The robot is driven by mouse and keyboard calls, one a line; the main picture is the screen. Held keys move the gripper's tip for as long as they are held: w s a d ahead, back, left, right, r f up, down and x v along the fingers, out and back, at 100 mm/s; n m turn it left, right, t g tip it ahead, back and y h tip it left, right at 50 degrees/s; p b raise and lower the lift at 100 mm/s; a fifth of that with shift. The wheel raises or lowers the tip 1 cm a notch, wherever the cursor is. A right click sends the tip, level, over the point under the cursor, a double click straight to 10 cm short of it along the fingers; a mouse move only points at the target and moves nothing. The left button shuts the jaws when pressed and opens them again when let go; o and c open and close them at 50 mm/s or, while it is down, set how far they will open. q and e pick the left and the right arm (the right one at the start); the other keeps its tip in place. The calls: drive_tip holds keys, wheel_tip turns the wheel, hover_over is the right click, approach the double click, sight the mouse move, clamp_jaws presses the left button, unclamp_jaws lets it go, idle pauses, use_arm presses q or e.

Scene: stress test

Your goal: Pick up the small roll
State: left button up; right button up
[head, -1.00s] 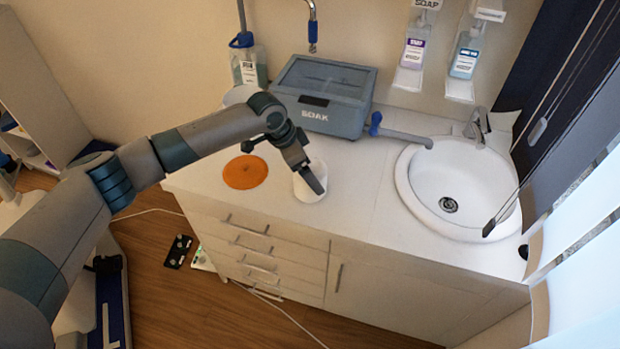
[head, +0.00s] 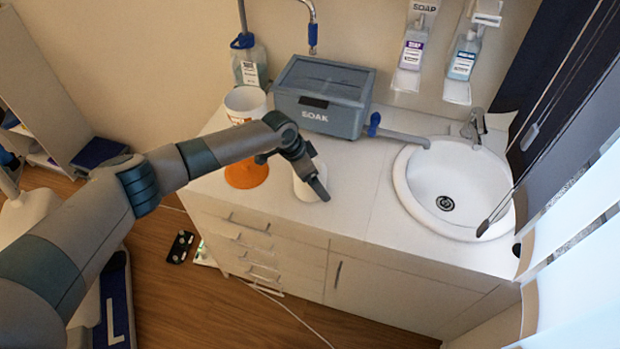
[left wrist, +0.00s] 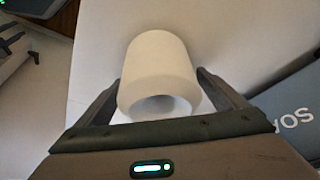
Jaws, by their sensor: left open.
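The small white roll (head: 303,191) stands on the white counter in the head view, partly hidden behind my left gripper (head: 318,180). In the left wrist view the roll (left wrist: 158,72) lies between the two fingers of my left gripper (left wrist: 160,98), with its hollow end facing the camera. The fingers are open on either side of it; I cannot tell whether either one touches it. My right gripper is in neither view.
An orange disc (head: 246,172) and a white tub (head: 244,103) are left of the roll. A grey SOAK box (head: 322,95) stands behind it, also in the left wrist view (left wrist: 292,112). A sink (head: 408,180) is to the right. Counter between roll and sink is clear.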

use_arm(q)
drive_tip(key=c, duration=1.3)
drive_tip(key=shift+r, duration=0.2)
drive_tip(key=shift+r+b, duration=0.65)
drive_tip(key=shift+s+d+r+b, duration=0.15)
drive_tip(key=shift+r+b, duration=0.25)
drive_tip(key=shift+r, duration=0.25)
drive_tip(key=shift+w+d+r+b, duration=0.15)
drive_tip(key=shift+r+b, duration=0.2)
drive_tip(key=shift+r, duration=0.25)
drive_tip(key=s+d+r+b, duration=0.1)
drive_tip(key=s+d+r, duration=0.1)
drive_tip(key=d, duration=0.1)
drive_tip(key=s+d+r+b, duration=0.2)
drive_tip(key=d, duration=0.1)
drive_tip(key=s+d+r+b, duration=0.1)
drive_tip(key=s+d+r, duration=0.1)
drive_tip(key=d+r, duration=0.1)
drive_tip(key=shift+s, duration=0.35)
